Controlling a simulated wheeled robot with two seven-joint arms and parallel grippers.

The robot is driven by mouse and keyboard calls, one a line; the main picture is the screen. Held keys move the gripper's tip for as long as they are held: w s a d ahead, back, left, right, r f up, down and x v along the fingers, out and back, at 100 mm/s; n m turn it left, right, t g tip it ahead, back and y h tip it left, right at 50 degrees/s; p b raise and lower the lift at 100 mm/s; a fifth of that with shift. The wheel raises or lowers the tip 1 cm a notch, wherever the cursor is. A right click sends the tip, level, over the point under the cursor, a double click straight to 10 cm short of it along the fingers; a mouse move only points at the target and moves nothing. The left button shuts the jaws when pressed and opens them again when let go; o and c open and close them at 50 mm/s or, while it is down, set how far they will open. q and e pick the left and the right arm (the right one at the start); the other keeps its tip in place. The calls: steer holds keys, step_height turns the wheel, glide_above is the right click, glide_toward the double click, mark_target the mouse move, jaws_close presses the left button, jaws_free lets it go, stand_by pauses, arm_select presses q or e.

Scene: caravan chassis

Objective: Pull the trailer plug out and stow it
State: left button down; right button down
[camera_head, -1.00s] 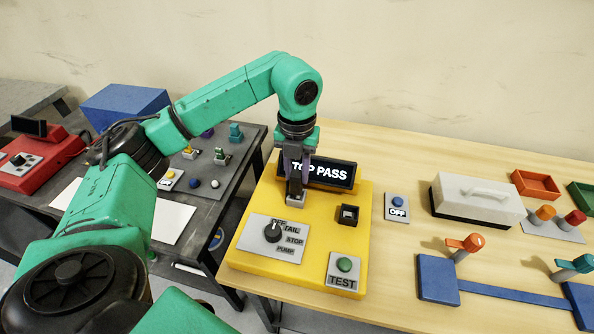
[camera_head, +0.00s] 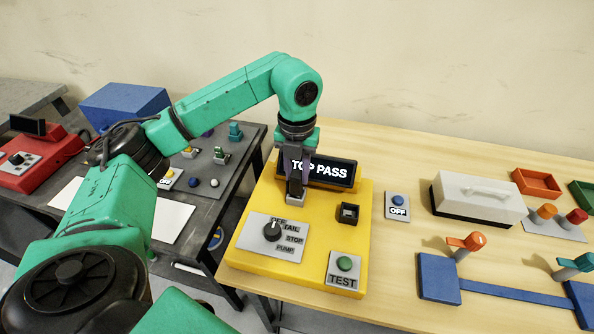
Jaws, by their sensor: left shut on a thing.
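The yellow tester box (camera_head: 318,256) stands on the wooden table. My left gripper (camera_head: 295,190) points down over its upper left part and is shut on the trailer plug, which is mostly hidden between the fingers. A small light-grey square piece (camera_head: 297,201) shows just under the fingertips; the plug appears to be at it, but I cannot tell how deep it sits. A black square holder with an opening (camera_head: 348,213) is on the box to the right of the gripper. The display (camera_head: 330,171) behind reads "TOP PASS", its left end covered by the gripper. My right gripper is out of view.
On the box are a selector knob (camera_head: 272,232) and a green TEST button (camera_head: 344,264). To the right are an OFF switch (camera_head: 397,204), a white case (camera_head: 478,199), an orange tray (camera_head: 536,183) and a blue bar with levers (camera_head: 512,296). Darker tables stand left.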

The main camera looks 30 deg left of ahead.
mark_target(297, 172)
arm_select(q)
steer(key=shift+f+b, duration=0.9)
steer(key=shift+f, duration=0.45)
steer(key=c, duration=0.5)
jaws_free()
steer(key=shift+c, duration=0.2)
steer(key=shift+r, duration=0.1)
step_height(297, 172, up, 5)
steer(key=shift+r+b, duration=0.1)
steer(key=shift+b, duration=0.4)
step_height(297, 172, up, 9)
steer(key=p, duration=0.3)
steer(key=shift+r, duration=0.15)
